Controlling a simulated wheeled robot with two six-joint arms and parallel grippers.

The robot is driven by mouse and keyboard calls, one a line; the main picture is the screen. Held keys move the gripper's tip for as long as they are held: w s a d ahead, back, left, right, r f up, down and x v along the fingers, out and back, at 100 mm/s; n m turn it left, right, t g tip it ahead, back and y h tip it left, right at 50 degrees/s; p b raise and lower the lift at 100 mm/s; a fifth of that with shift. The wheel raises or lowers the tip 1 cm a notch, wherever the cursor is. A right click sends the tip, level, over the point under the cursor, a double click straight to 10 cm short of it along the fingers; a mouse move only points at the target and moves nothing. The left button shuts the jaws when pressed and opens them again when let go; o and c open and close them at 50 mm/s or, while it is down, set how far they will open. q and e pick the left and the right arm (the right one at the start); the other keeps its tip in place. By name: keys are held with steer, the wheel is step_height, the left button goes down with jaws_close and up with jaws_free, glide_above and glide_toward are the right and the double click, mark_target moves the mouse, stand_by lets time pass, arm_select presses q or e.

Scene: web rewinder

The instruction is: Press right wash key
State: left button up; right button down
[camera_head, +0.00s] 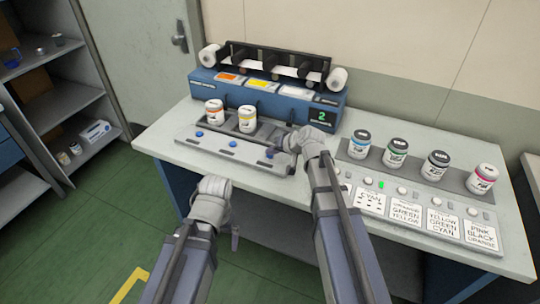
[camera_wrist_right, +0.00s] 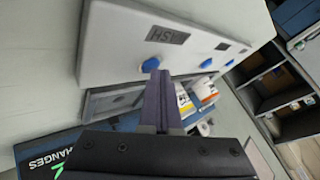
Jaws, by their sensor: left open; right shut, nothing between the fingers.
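The white wash panel (camera_head: 225,149) lies along the front of the blue rewinder and carries three blue round keys. The right wash key (camera_head: 270,153) is at the panel's right end, partly hidden by my right gripper (camera_head: 279,149). In the right wrist view the key (camera_wrist_right: 150,64) shows beside an upside-down label. The shut, empty fingers of my right gripper (camera_wrist_right: 158,76) have their tips right at this key's edge; I cannot tell whether they touch it. My left gripper (camera_head: 212,190) is open and empty, in front of the table edge and apart from the panel.
Two jars (camera_head: 247,119) stand behind the panel on the rewinder (camera_head: 265,96), whose display (camera_head: 322,115) shows a green 2. At right, several jars (camera_head: 436,166) stand on a grey strip behind label cards (camera_head: 405,213), with a green light lit. Shelves (camera_head: 60,105) stand at left.

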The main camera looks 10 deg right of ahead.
mark_target(272, 157)
steer(key=shift+r, duration=0.1)
steer(key=shift+r+p, duration=0.7)
steer(key=shift+p, duration=0.1)
step_height(272, 157, up, 5)
steer(key=p, duration=0.5)
stand_by(0.8)
